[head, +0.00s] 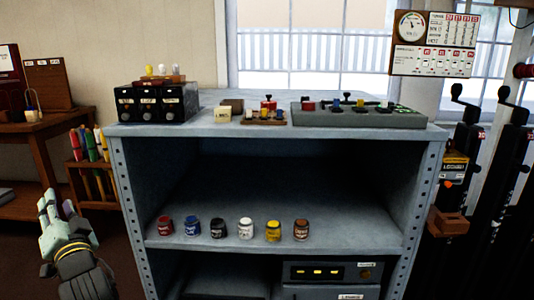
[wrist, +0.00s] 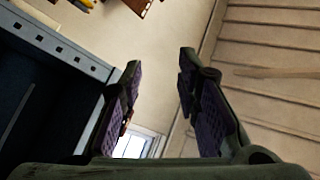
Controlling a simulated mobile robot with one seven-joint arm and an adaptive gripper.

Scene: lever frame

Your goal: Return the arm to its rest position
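My gripper (head: 50,205) is at the lower left in the head view, to the left of the grey shelf unit and apart from it. In the wrist view its two fingers (wrist: 158,90) stand wide apart with purple pads, and nothing is between them. The gripper points upward in the head view. My dark wrist shows below it, and the rest of my arm is out of the picture.
The grey shelf unit (head: 118,131) fills the middle, with several small paint jars (head: 246,228) on its shelf. A black box (head: 150,104) and a grey lever panel (head: 360,116) stand on top. A wooden rack (head: 80,170) and black levers (head: 460,150) flank it.

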